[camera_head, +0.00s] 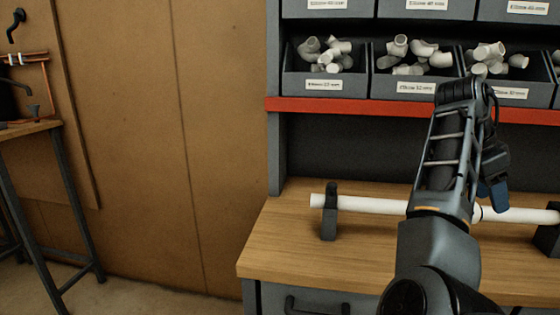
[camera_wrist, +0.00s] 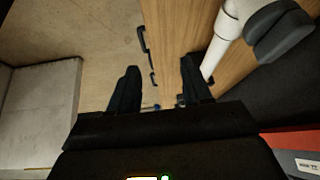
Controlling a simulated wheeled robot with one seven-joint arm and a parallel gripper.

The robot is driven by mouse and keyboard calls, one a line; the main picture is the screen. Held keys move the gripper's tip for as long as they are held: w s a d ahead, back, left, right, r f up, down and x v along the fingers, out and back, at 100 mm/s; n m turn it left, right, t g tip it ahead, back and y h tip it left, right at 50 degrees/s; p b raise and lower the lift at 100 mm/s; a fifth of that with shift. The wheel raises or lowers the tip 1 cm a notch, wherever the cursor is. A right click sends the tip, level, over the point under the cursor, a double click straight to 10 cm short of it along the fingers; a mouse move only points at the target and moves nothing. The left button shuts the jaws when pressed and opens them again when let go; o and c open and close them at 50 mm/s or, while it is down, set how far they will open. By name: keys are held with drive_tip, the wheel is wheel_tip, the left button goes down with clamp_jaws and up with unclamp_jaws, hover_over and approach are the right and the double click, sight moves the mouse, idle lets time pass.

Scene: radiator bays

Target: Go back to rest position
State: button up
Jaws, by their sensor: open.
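My gripper (camera_head: 493,195) hangs at the end of my arm over the workbench, at the right of the head view. It is partly hidden by my wrist there. In the wrist view my gripper (camera_wrist: 160,72) has its two dark fingers apart, with nothing held between them. A white pipe (camera_head: 375,205) lies level across dark supports on the bench. My arm hides part of it. In the wrist view the pipe (camera_wrist: 224,45) is beside the right finger, with a dark support near it; I cannot tell the gap.
The wooden workbench (camera_head: 285,240) has a dark left support (camera_head: 329,216) and a right one (camera_head: 549,236). Above is a red shelf edge (camera_head: 340,106) with grey bins (camera_head: 325,84) of white elbows. A side table (camera_head: 30,129) stands at left; the floor between is clear.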

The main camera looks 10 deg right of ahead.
drive_tip(key=s+d+f+n+t+h, duration=0.2)
drive_tip(key=s+f+n, duration=0.15)
drive_tip(key=f, duration=0.45)
drive_tip(key=s+d+f+n+t+h, duration=0.2)
drive_tip(key=f+n+h, duration=0.15)
drive_tip(key=f, duration=0.55)
drive_tip(key=s+a+f+n+t+y, duration=0.3)
drive_tip(key=s+a+f+n+t, duration=0.45)
drive_tip(key=s+f+n, duration=0.35)
drive_tip(key=s+a+n+t+y, duration=0.2)
drive_tip(key=s+a+y, duration=0.4)
drive_tip(key=s+a, duration=0.9)
drive_tip(key=s+a+r+t+y, duration=0.1)
drive_tip(key=s+a+r, duration=0.2)
drive_tip(key=s+r, duration=0.3)
drive_tip(key=s+a+r+t+y, duration=0.1)
drive_tip(key=s+a+r, duration=0.2)
drive_tip(key=s+r, duration=0.3)
drive_tip(key=s, duration=0.3)
drive_tip(key=shift+s+a, duration=0.15)
drive_tip(key=shift+s, duration=0.05)
drive_tip(key=shift+y, duration=0.25)
